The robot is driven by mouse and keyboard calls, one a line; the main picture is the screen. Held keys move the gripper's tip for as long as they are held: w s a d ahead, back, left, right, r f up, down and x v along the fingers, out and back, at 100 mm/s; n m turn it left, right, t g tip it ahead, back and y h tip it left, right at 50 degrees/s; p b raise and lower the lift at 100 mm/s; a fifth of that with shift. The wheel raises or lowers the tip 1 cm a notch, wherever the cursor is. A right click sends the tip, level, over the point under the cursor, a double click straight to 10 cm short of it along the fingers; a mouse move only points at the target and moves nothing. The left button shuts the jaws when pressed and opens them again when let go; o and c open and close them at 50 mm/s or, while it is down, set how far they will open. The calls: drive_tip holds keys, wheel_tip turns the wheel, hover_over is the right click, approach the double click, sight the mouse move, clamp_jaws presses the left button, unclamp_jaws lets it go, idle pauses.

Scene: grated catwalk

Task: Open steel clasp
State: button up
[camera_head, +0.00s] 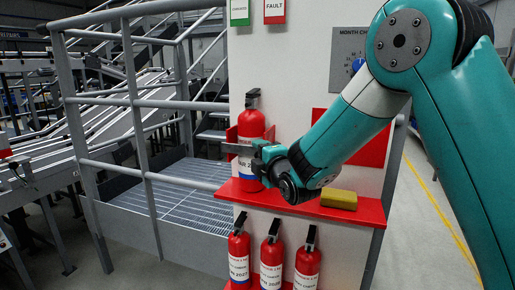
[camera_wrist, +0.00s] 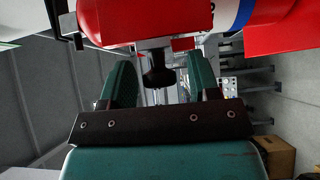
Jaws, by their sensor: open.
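A red fire extinguisher (camera_head: 251,123) stands upright on a red shelf. My gripper (camera_head: 262,153) is close in front of the extinguisher at the clasp's height and hides part of both. In the wrist view, my gripper (camera_wrist: 158,68) has its two teal fingers apart. A dark rounded knob (camera_wrist: 157,72) shows between them, below the red extinguisher body (camera_wrist: 140,18). I cannot tell whether the fingers touch it, or whether it belongs to the clasp.
The red shelf (camera_head: 310,210) also carries a yellow block (camera_head: 339,199) to the right. Several extinguishers (camera_head: 271,262) stand below it. A grey railing (camera_head: 135,100) and grated catwalk (camera_head: 185,195) are on the left.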

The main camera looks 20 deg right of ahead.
drive_tip(key=shift+w+a, duration=0.15)
drive_tip(key=shift+w, duration=0.8)
drive_tip(key=shift+c, duration=0.2)
drive_tip(key=c, duration=0.9)
drive_tip(key=shift+o, duration=0.2)
drive_tip(key=shift+f+h, duration=0.1)
drive_tip(key=shift+h, duration=0.2)
